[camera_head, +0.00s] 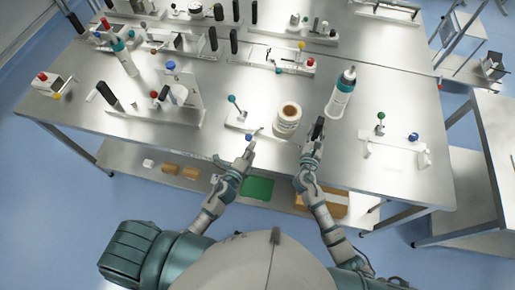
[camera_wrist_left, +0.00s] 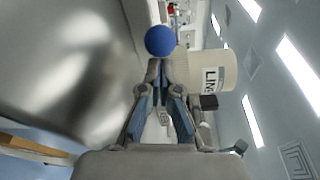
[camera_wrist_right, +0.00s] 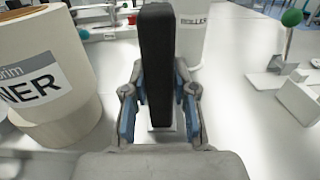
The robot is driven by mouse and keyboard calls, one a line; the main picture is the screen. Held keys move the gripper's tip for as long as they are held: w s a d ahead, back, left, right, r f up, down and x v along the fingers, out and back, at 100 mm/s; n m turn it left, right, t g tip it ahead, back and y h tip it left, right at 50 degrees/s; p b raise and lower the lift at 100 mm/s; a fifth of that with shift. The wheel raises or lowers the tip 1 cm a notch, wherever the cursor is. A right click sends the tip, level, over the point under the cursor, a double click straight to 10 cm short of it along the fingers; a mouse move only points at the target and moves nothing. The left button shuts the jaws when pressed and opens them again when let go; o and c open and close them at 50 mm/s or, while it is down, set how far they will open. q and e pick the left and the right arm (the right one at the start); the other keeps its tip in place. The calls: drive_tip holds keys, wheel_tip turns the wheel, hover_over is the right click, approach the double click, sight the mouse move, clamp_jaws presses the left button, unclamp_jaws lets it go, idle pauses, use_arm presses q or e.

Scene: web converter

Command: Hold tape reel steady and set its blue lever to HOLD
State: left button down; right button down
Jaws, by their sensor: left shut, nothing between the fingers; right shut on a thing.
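The tape reel (camera_head: 287,120) is a cream roll standing upright near the table's front edge. Its label shows at the right of the left wrist view (camera_wrist_left: 210,75) and at the left of the right wrist view (camera_wrist_right: 45,75). The lever's blue ball (camera_head: 248,136) is just beyond the tips of my left gripper (camera_head: 249,146); it also shows in the left wrist view (camera_wrist_left: 160,41). That gripper is shut and empty. My right gripper (camera_head: 315,140) is shut on a black upright handle (camera_wrist_right: 157,65), right of the reel. No HOLD mark is readable.
A white bottle (camera_head: 341,97) stands behind the right gripper. A white fixture with a green knob (camera_head: 380,130) is to the right. A teal-knobbed lever (camera_head: 232,99) stands left of the reel. White fixtures with colored knobs fill the table's left and back.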

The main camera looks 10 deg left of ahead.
sight(244, 147)
use_arm(q)
drive_tip(key=shift+w+a, duration=0.35)
drive_tip(key=shift+a, duration=0.5)
drive_tip(key=shift+w+a, duration=0.3)
drive_tip(key=shift+a, duration=0.55)
use_arm(e)
drive_tip(key=shift+f, duration=0.6)
use_arm(q)
drive_tip(key=s+a, duration=0.1)
drive_tip(key=a, duration=0.2)
drive_tip(key=s+a, duration=0.1)
drive_tip(key=a, duration=0.2)
drive_tip(key=s+a, duration=0.1)
drive_tip(key=a, duration=0.2)
drive_tip(key=shift+s+a+r, duration=0.15)
drive_tip(key=shift+a+r, duration=0.05)
drive_tip(key=shift+a, duration=0.05)
drive_tip(key=shift+r+p, duration=0.45)
drive_tip(key=shift+p, duration=0.05)
use_arm(e)
drive_tip(key=shift+r, duration=0.35)
drive_tip(key=c, duration=1)
unclamp_jaws()
drive_tip(key=shift+w, duration=0.1)
use_arm(q)
drive_tip(key=shift+w, duration=0.25)
use_arm(e)
drive_tip(key=shift+o, duration=0.9)
drive_tip(key=shift+w+r, duration=0.15)
